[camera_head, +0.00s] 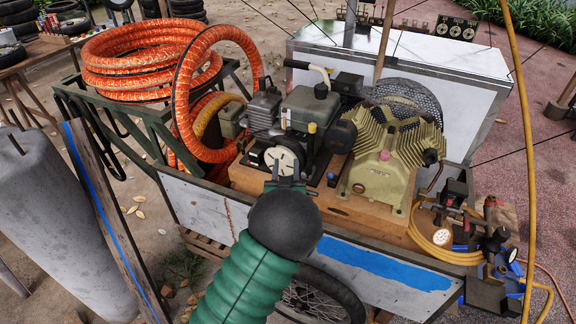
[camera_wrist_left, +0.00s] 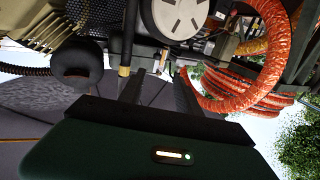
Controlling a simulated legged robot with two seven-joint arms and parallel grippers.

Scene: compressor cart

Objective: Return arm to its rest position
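My left arm comes up from the bottom of the head view, with a green ribbed sleeve and a black round wrist. Its gripper (camera_head: 286,170) is at the front of the compressor cart (camera_head: 195,197), close before the small engine (camera_head: 308,108) and its pale round disc. In the left wrist view the two dark fingers of the gripper (camera_wrist_left: 157,88) stand apart with nothing between them. The pale disc (camera_wrist_left: 178,15) shows just beyond them. I cannot tell whether a fingertip touches the engine. My right gripper is in neither view.
An olive compressor pump (camera_head: 385,165) sits right of the engine. Orange hose coils (camera_head: 140,62) lie in the green rack at left. A yellow hose (camera_head: 527,150) hangs at right near gauges (camera_head: 443,237). A grey cylinder (camera_head: 60,215) and blue-striped board (camera_head: 105,215) stand left.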

